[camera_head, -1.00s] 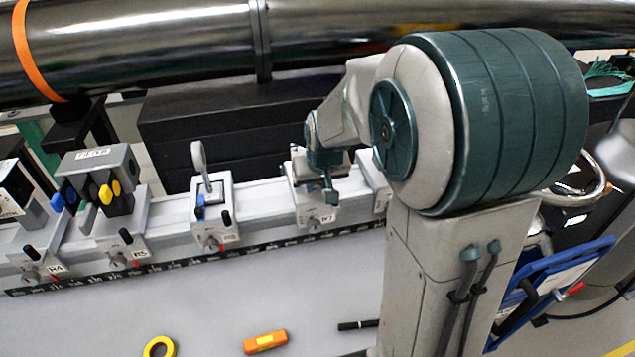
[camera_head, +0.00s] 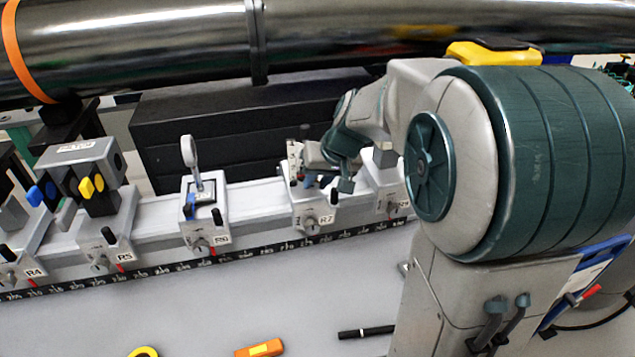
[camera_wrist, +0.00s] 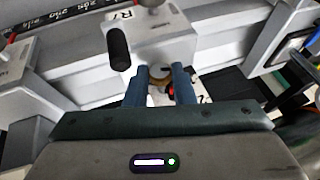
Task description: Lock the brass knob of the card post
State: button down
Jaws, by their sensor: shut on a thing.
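The card post stands on the carriage labelled R7 (camera_head: 313,208), on the rail. Its upright card (camera_head: 294,160) shows beside my gripper in the head view. In the wrist view the brass knob (camera_wrist: 160,74) sits between the two blue-grey fingers of my gripper (camera_wrist: 159,88), close against the carriage block. The fingers are shut on the knob, which is mostly hidden by them. In the head view my gripper (camera_head: 322,181) is low behind the R7 carriage, and the knob is hidden there.
The R6 carriage (camera_head: 204,215) with a round-topped post stands to the left, with R5 (camera_head: 105,240) beyond it. Another carriage (camera_head: 388,183) is close on the right. A dark pipe (camera_head: 150,45) runs above. Tape, an orange tool (camera_head: 259,348) and a pen (camera_head: 366,332) lie in front.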

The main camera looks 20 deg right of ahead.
jog(key=c, duration=1.2)
grip_release()
jog(key=shift+c, duration=0.2)
jog(key=shift+r, duration=0.1)
jog(key=v, duration=1.3)
jog(key=shift+d+r, duration=0.15)
jog(key=shift+r, duration=0.15)
jog(key=shift+s, duration=0.15)
